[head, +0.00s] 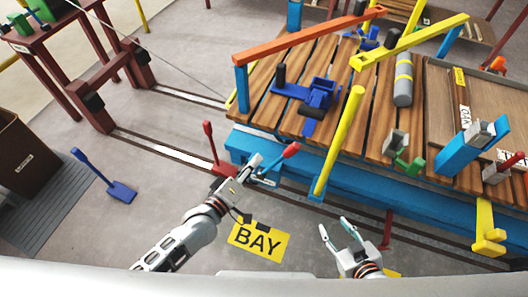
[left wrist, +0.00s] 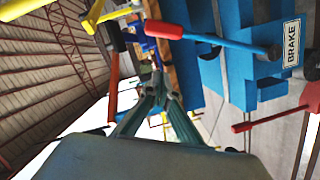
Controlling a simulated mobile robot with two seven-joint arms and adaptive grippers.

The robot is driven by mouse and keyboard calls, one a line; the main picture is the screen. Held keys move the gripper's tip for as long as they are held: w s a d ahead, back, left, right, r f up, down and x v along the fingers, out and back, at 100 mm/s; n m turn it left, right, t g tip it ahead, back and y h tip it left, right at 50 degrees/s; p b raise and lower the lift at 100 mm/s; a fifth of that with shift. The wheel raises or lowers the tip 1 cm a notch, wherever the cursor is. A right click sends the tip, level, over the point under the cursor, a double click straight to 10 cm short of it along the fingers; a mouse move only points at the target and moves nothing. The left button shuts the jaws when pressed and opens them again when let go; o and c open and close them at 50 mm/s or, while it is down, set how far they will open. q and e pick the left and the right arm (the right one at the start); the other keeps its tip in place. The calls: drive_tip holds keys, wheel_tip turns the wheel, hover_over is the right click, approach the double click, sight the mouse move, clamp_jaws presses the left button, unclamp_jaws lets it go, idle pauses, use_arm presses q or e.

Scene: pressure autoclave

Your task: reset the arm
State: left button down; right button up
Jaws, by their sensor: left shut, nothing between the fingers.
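My left gripper (head: 254,163) is over the floor at the near side of the blue wagon frame. Its fingers are shut and empty, as the left wrist view (left wrist: 158,78) also shows. A red-handled lever (head: 281,158) sits just right of it in the head view. In the left wrist view a red and blue lever (left wrist: 215,41) lies to the right of the fingers, apart from them. Another red lever (head: 209,140) stands left of the fingers. My right gripper (head: 339,228) is open and empty, low in the head view, right of the yellow BAY sign (head: 259,241).
The plank deck (head: 317,75) carries blue and green fittings and a grey cylinder (head: 403,82). A yellow post (head: 340,140) rises from its near edge. A BRAKE plate (left wrist: 291,42) shows in the left wrist view. A blue pedal (head: 119,190) stands on open floor at left.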

use_arm(q)
drive_tip(key=shift+s+a+r, duration=0.1)
drive_tip(key=shift+s+a, duration=0.3)
drive_tip(key=shift+s, duration=0.2)
drive_tip(key=s+a+f+m+g+y, duration=0.1)
drive_tip(key=s+a+f+m+y, duration=0.2)
drive_tip(key=s+a, duration=0.4)
drive_tip(key=s+a+f+m+g+y, duration=0.2)
drive_tip(key=s+a+f+m+y, duration=0.1)
drive_tip(key=s+a+f+m, duration=0.2)
drive_tip(key=s+a+m, duration=0.2)
drive_tip(key=s+a, duration=0.1)
drive_tip(key=s, duration=0.1)
drive_tip(key=shift+a+f+m+g, duration=0.2)
drive_tip(key=shift+m+g, duration=0.1)
